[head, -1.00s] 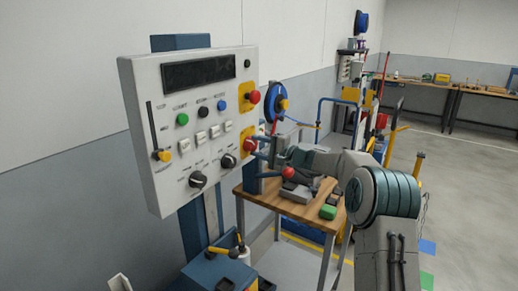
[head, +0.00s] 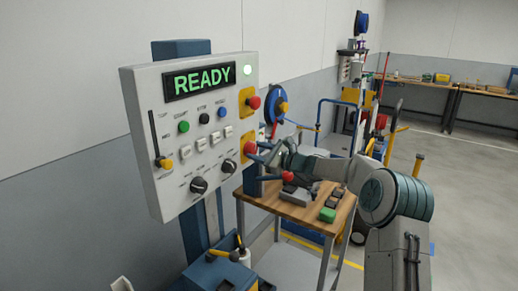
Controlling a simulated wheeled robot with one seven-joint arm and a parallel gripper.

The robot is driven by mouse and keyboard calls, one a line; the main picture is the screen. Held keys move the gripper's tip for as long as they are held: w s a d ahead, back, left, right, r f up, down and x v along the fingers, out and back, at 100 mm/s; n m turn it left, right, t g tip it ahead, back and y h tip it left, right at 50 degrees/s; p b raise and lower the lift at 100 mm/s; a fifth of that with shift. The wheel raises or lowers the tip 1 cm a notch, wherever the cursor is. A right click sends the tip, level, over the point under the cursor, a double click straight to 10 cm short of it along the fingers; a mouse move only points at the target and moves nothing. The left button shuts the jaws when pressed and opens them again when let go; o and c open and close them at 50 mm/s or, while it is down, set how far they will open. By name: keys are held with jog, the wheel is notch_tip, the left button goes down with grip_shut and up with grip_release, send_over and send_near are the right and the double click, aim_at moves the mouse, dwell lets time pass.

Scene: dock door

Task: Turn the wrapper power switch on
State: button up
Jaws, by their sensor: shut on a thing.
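The wrapper control panel (head: 175,140) is a pale grey box on a blue post. Its display (head: 201,78) reads READY in green, and the round lamp (head: 247,70) at its top right glows pale green. The lower red switch knob (head: 249,148) sits on a yellow plate at the panel's right edge. My gripper (head: 256,153) is at this knob with its dark fingers shut on it. The fingers and the view angle partly hide the knob's grip. A second red button (head: 254,103) on a yellow plate sits above, apart from my gripper.
The panel also has a yellow-tipped slider (head: 161,163), several coloured and white buttons, and black dials (head: 199,185). A wooden-topped table (head: 305,216) with small tools stands below my arm. A blue box (head: 218,273) with a yellow-and-black handle is under the panel. Open floor lies at right.

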jog(key=m+p, duration=0.1)
jog(key=m, duration=0.1)
jog(key=shift+r+m+p, duration=0.1)
jog(key=shift+m+p, duration=0.2)
jog(key=shift+p, duration=0.05)
jog(key=shift+m+p, duration=0.85)
jog(key=shift+m, duration=0.45)
jog(key=shift+f+m, duration=0.2)
jog(key=shift+m, duration=0.1)
jog(key=o, duration=1)
jog(key=b+v, duration=0.3)
jog(key=v, duration=1)
jog(key=shift+s+d+b, duration=0.25)
jog(key=shift+d+b, duration=0.05)
jog(key=shift+d, duration=0.05)
jog(key=shift+a, duration=0.1)
